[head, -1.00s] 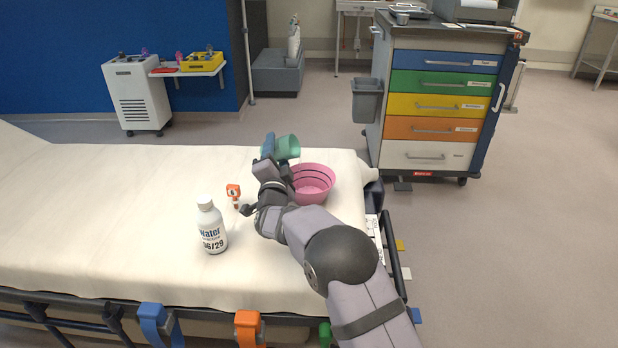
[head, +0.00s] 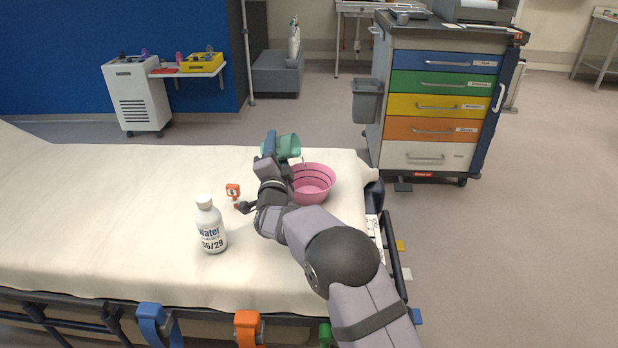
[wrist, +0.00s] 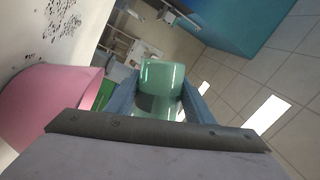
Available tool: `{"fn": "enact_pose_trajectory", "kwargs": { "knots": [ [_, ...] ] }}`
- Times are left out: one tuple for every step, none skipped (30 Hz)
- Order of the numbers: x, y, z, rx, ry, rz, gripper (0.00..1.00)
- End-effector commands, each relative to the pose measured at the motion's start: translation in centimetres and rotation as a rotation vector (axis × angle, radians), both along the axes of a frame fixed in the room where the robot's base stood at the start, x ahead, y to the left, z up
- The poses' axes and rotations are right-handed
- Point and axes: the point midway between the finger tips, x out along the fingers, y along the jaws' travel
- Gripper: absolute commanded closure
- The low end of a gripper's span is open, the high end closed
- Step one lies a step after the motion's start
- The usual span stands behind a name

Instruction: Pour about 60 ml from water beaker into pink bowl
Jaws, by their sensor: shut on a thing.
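A green beaker (head: 288,147) is held in my gripper (head: 268,150), tipped far over towards the right with its mouth above the pink bowl. The pink bowl (head: 317,190) stands upright on the bed, with dark rings inside, partly hidden by my arm. A thin faint streak seems to hang below the beaker's lip; I cannot tell the amount of liquid. In the wrist view the beaker (wrist: 163,78) sits between both fingers (wrist: 158,100), and the pink bowl (wrist: 50,100) is at the left.
A white bottle labelled Water (head: 211,228) stands on the bed (head: 100,215), left of my arm. A small orange-and-white item (head: 233,190) is behind it. The bed's right edge and rail (head: 395,260) are close to the bowl. A drawer cart (head: 440,105) stands beyond on the floor.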

Motion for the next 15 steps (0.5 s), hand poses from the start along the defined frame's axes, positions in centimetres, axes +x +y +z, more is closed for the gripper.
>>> {"fn": "enact_pose_trajectory", "kwargs": {
  "knots": [
    [0.0,0.01,0.13,0.004,-0.003,0.0,0.78],
    [-0.01,0.0,0.14,0.007,-0.004,0.0,0.78],
    [-0.01,0.0,0.16,0.01,-0.004,0.0,0.78],
    [-0.01,0.0,0.17,0.013,-0.005,0.0,0.78],
    [0.0,-0.01,0.19,0.015,-0.005,0.0,0.78],
    [0.0,-0.01,0.21,0.019,-0.006,0.0,0.78],
    [0.0,-0.01,0.22,0.022,-0.007,0.0,0.78],
    [-0.01,-0.01,0.24,0.025,-0.007,0.0,0.78],
    [-0.01,-0.01,0.26,0.028,-0.008,0.0,0.78],
    [-0.01,-0.02,0.28,0.031,-0.009,0.0,0.78],
    [-0.01,-0.03,0.3,0.034,-0.009,0.0,0.78],
    [-0.02,-0.03,0.33,0.038,-0.01,0.001,0.78],
    [-0.02,-0.03,0.34,0.041,-0.011,0.0,0.78],
    [-0.02,-0.08,0.3,0.044,-0.011,0.0,0.78],
    [-0.02,-0.15,0.3,0.048,-0.012,0.0,0.78]
  ]
}}
